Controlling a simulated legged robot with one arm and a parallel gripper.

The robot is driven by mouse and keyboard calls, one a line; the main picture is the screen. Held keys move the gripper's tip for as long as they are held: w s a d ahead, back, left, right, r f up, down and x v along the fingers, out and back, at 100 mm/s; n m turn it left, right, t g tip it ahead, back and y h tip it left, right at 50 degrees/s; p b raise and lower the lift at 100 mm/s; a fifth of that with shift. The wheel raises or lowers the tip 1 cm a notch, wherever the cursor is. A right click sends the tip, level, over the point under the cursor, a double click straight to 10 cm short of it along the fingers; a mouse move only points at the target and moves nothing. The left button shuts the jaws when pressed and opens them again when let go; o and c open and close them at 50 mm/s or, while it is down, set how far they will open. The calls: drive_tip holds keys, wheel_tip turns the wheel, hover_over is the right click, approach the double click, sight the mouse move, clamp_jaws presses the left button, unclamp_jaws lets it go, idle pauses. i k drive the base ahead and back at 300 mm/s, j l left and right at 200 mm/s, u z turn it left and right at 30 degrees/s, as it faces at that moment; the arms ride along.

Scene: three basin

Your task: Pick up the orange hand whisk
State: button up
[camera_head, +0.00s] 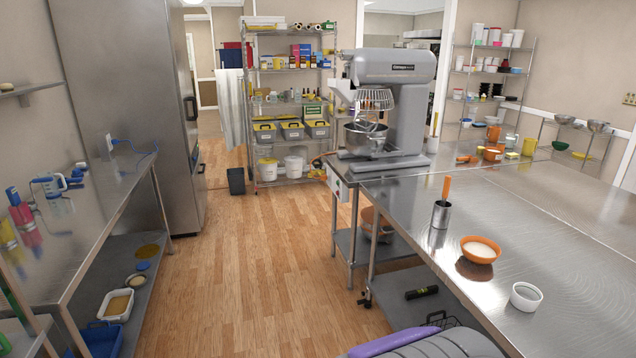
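An orange handle (446,188) stands upright out of a metal cup (441,214) on the steel table at the right; it may be the orange hand whisk, but its lower part is hidden inside the cup. The cup stands near the table's left edge, behind and left of an orange bowl (480,250) with pale contents. My gripper is not in view.
A white cup (525,296) stands in front of the orange bowl. A large mixer (395,100) stands at the table's far left end. The wooden floor (235,270) is clear between this table and the left steel counter (80,230).

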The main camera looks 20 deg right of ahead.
sight(447, 181)
drive_tip(key=i+z, duration=0.4)
drive_tip(key=i+j+z, duration=0.1)
drive_tip(key=i+z, duration=0.3)
drive_tip(key=i+j+z, duration=0.25)
drive_tip(key=i+z, duration=0.15)
drive_tip(key=i+j+z, duration=0.65)
drive_tip(key=z, duration=0.25)
drive_tip(key=i+j+z, duration=0.3)
drive_tip(key=z, duration=0.2)
drive_tip(key=i+j+z, duration=0.15)
drive_tip(key=j+z, duration=0.3)
drive_tip(key=j, duration=0.15)
